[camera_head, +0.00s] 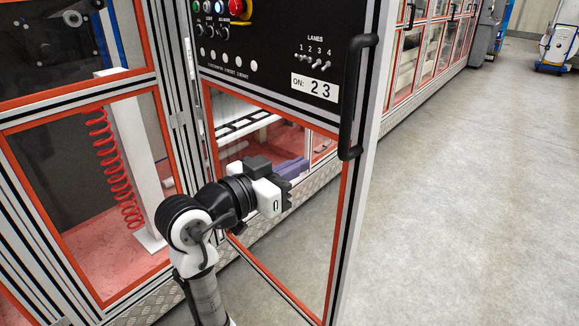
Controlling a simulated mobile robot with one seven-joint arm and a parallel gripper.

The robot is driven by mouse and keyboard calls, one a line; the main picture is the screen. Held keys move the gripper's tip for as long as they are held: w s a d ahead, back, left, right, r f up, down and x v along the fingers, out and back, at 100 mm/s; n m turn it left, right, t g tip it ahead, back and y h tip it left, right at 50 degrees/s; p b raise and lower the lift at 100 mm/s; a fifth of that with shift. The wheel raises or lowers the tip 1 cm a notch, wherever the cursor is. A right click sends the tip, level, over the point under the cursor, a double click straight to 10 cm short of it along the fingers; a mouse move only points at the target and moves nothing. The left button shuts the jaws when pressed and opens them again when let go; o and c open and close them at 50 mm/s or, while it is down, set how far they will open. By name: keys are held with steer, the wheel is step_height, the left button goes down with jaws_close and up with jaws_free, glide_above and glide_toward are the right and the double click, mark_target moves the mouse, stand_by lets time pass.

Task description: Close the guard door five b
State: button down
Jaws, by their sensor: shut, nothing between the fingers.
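A guard door (350,230) with an aluminium frame, an orange-edged window and a black control panel stands open, swung out from the machine over the floor. Its label is not readable, so I cannot tell whether it is five b. A black vertical bar handle (357,95) is on its free right edge. My gripper (287,194) is shut and empty, in front of the door's window. It is below and left of the handle, apart from it. The arm hides part of the window.
The black panel (270,45) carries buttons, lane switches and an "ON: 23" plate. A fixed orange-framed window (88,190) with a red coiled hose (115,170) behind it is at left. Grey floor (470,200) is clear at right. A blue-white cart (557,45) stands far back.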

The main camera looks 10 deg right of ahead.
mark_target(331, 148)
steer(key=p+x, duration=0.2)
steer(key=x, duration=0.8)
